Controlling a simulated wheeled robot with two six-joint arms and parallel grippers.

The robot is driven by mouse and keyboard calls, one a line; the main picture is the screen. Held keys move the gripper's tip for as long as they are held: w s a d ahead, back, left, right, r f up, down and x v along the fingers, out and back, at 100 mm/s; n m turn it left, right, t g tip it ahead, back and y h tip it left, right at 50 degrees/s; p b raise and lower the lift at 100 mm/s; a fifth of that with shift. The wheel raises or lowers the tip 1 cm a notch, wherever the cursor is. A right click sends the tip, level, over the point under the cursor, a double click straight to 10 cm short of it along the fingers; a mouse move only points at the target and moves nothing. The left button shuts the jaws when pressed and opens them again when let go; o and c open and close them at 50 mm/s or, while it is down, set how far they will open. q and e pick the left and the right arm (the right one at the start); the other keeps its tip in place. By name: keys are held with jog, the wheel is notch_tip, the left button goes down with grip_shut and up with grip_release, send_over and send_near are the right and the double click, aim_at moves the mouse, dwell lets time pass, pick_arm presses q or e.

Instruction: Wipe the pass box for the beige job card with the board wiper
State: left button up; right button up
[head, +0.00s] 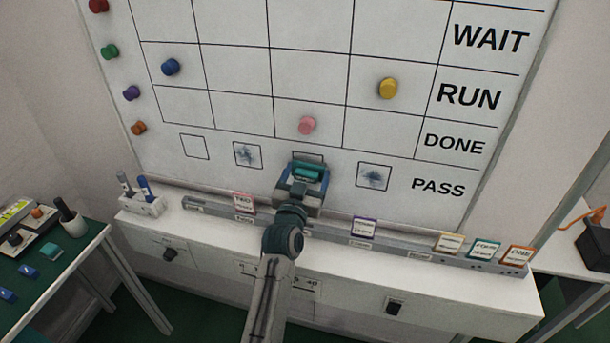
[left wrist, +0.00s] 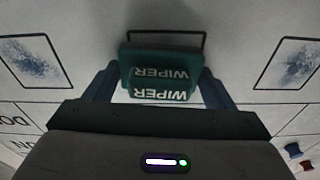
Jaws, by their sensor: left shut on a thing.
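My left gripper (head: 304,187) is shut on the teal board wiper (head: 308,173), in front of the whiteboard's lower row. The wiper (left wrist: 160,73) fills the middle of the left wrist view, between the fingers. It covers most of one pass box (left wrist: 165,34), whose black outline shows past it; I cannot tell whether it touches the board. The pass boxes either side, one at left (head: 247,155) and one at right (head: 374,176), hold blue-grey smudges. The far-left pass box (head: 195,146) looks clean. The beige job card (head: 450,243) stands in the tray at right. My right gripper is not in view.
The metal tray (head: 405,248) along the board's foot also holds a pink card (head: 243,202), a purple card (head: 363,227), a teal card (head: 485,249) and an orange card (head: 518,255). A marker holder (head: 142,204) stands at left. Several coloured magnets sit on the board.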

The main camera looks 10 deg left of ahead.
aim_at(320, 173)
pick_arm(q)
jog(key=d, duration=0.3)
jog(key=shift+s+d+r+n, duration=0.15)
jog(key=shift+s+n, duration=0.05)
jog(key=shift+n, duration=0.2)
jog(key=shift+a+p, duration=0.65)
jog(key=shift+a, duration=0.4)
jog(key=a, duration=0.2)
jog(key=a+p, duration=0.1)
jog(key=a, duration=0.2)
jog(key=shift+w+a+p, duration=0.25)
jog(key=shift+a+p, duration=0.05)
jog(key=shift+a, duration=0.05)
jog(key=s, duration=0.6)
jog(key=shift+s, duration=0.1)
